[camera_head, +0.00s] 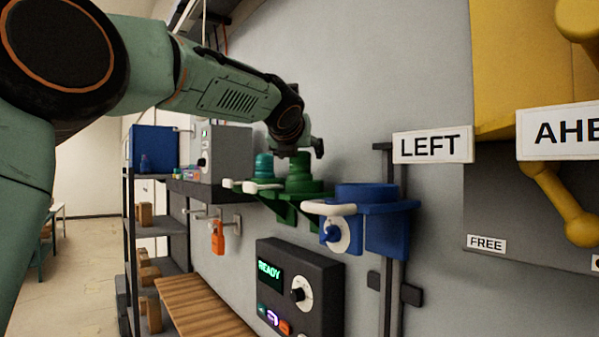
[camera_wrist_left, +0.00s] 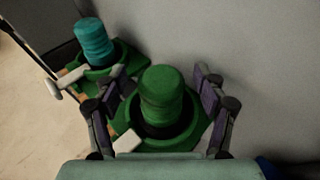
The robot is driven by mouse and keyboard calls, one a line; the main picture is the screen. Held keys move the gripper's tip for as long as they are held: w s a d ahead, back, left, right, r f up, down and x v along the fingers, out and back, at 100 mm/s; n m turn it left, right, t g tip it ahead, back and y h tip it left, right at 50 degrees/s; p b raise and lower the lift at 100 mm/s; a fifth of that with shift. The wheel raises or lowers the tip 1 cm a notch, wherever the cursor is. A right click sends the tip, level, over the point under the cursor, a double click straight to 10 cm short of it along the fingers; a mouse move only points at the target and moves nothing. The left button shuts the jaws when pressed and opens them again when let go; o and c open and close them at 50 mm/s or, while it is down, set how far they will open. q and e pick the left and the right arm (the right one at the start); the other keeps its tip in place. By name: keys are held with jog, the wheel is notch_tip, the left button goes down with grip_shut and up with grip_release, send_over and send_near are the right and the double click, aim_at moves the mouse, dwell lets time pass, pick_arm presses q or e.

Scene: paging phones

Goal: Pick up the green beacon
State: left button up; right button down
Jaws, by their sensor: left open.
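The green beacon (camera_head: 299,170) stands upright in a green wall holder (camera_head: 308,193), under my left gripper (camera_head: 297,150). In the left wrist view the green beacon (camera_wrist_left: 163,90) is a ridged cylinder on a dark base. My open left gripper (camera_wrist_left: 160,92) has one finger on each side of it, with visible gaps. I cannot tell how far the fingertips reach down along it. A teal beacon (camera_head: 264,166) stands in another green holder to the left, also seen in the left wrist view (camera_wrist_left: 95,42). My right gripper is not in view.
A blue wall holder (camera_head: 380,207) juts out to the right, beside a LEFT sign (camera_head: 432,145). A dark READY panel (camera_head: 325,285) is below. A shelf (camera_head: 160,202) with boxes is at left. The wall behind the green holder is close.

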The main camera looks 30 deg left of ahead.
pick_arm(q)
jog(key=shift+s+a+r, duration=0.1)
jog(key=shift+s+r, duration=0.05)
jog(key=shift+s, duration=0.15)
jog(key=shift+w+f, duration=0.25)
jog(key=shift+w, duration=0.3)
jog(key=shift+w+f, duration=0.2)
jog(key=shift+w, duration=0.3)
jog(key=shift+c, duration=0.6)
jog(key=shift+w+f, duration=0.1)
jog(key=shift+w, duration=0.1)
jog(key=shift+c, duration=0.8)
jog(key=shift+s+r, duration=0.25)
jog(key=shift+s, duration=0.3)
jog(key=shift+s+r, duration=0.25)
jog(key=shift+s, duration=0.25)
jog(key=c, duration=0.6)
jog(key=shift+w+f, duration=0.35)
jog(key=shift+w, duration=0.3)
jog(key=c, duration=0.6)
jog(key=shift+s, duration=0.2)
grip_shut()
jog(key=shift+s+r, duration=0.1)
jog(key=shift+r, duration=0.05)
